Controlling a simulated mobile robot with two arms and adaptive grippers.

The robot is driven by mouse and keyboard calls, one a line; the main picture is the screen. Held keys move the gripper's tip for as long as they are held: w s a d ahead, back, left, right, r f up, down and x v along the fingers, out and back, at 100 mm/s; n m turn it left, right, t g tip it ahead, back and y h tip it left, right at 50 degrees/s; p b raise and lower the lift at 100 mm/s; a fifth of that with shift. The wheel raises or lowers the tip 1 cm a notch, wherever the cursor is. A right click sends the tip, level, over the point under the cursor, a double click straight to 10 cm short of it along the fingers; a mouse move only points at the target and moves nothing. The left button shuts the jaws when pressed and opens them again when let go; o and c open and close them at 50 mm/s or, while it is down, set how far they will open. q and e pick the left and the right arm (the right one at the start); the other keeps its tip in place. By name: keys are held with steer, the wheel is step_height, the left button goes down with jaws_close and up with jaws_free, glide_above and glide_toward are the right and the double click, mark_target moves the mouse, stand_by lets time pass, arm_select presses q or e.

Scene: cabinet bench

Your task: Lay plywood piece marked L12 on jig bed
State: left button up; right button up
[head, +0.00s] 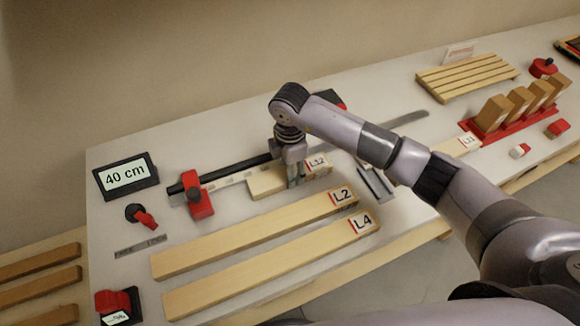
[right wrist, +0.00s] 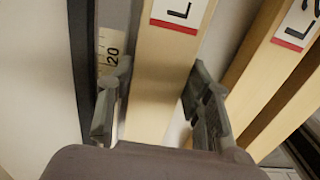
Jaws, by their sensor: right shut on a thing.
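The plywood piece marked L12 (head: 266,183) is a short pale block beside the black fence and ruler strip of the jig (head: 236,170). Its white and red label faces up. My right gripper (head: 294,176) is over its middle, fingers pointing down and shut on it. In the right wrist view the piece (right wrist: 155,75) runs between the two fingers (right wrist: 158,105), close beside the ruler strip (right wrist: 108,55). I cannot tell whether its underside touches the bed. My left gripper is not in view.
Long strips L2 (head: 250,235) and L4 (head: 265,270) lie in front. A red stop (head: 198,199) sits on the fence's left part. A display (head: 126,175) reads 40 cm. A slatted rack (head: 465,77), a red block holder (head: 510,128) and piece L11 (head: 458,146) are to the right.

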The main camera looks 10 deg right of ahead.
steer(key=shift+f, duration=0.2)
steer(key=o, duration=1.3)
steer(key=shift+r, duration=0.25)
step_height(320, 180, up, 12)
steer(key=b, duration=0.3)
steer(key=shift+f, duration=0.1)
